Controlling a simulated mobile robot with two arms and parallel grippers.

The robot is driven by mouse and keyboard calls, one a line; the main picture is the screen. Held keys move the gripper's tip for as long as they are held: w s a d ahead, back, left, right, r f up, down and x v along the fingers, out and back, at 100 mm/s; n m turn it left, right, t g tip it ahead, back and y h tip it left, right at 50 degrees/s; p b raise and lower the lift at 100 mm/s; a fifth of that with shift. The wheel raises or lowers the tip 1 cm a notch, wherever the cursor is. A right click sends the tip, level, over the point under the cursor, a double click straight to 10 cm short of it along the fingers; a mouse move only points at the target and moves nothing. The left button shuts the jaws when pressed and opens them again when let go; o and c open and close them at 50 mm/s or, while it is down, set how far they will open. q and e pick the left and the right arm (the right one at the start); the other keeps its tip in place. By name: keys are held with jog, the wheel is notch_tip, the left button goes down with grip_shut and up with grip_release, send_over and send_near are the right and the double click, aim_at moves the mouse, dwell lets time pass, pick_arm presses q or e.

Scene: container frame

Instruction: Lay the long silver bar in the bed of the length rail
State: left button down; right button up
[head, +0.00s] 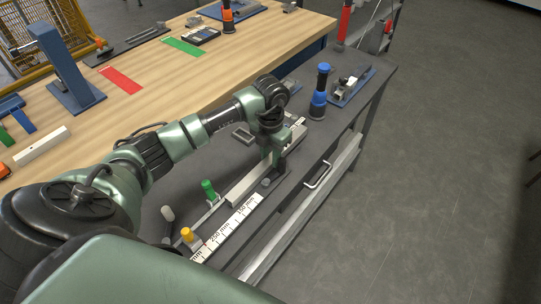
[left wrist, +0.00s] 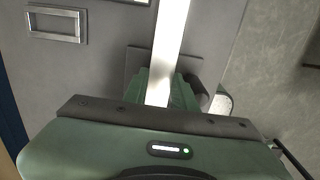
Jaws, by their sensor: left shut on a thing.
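The long silver bar (head: 250,182) runs diagonally over the dark bench, beside and beyond the white millimetre scale of the length rail (head: 228,228). My left gripper (head: 274,153) points down and is shut on the bar partway along it. In the left wrist view the bright bar (left wrist: 171,45) stands between the green fingers (left wrist: 160,92) and runs to the top edge. The gripper hides part of the bar and of the rail behind it. I cannot tell whether the bar touches the rail bed. My right gripper is not in view.
Green (head: 208,189) and yellow (head: 187,235) knobs stand by the rail's near end. A blue-and-black cylinder (head: 319,92) and a blue-based fixture (head: 352,85) stand at the bench's far end. A drawer handle (head: 318,175) is on the front. The wooden table (head: 150,95) lies left.

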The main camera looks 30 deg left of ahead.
pick_arm(q)
jog(key=shift+f, duration=0.3)
jog(key=c, duration=0.6)
grip_release()
jog(key=shift+o, duration=0.2)
jog(key=shift+r+p, duration=2.1)
jog(key=shift+r, duration=1.4)
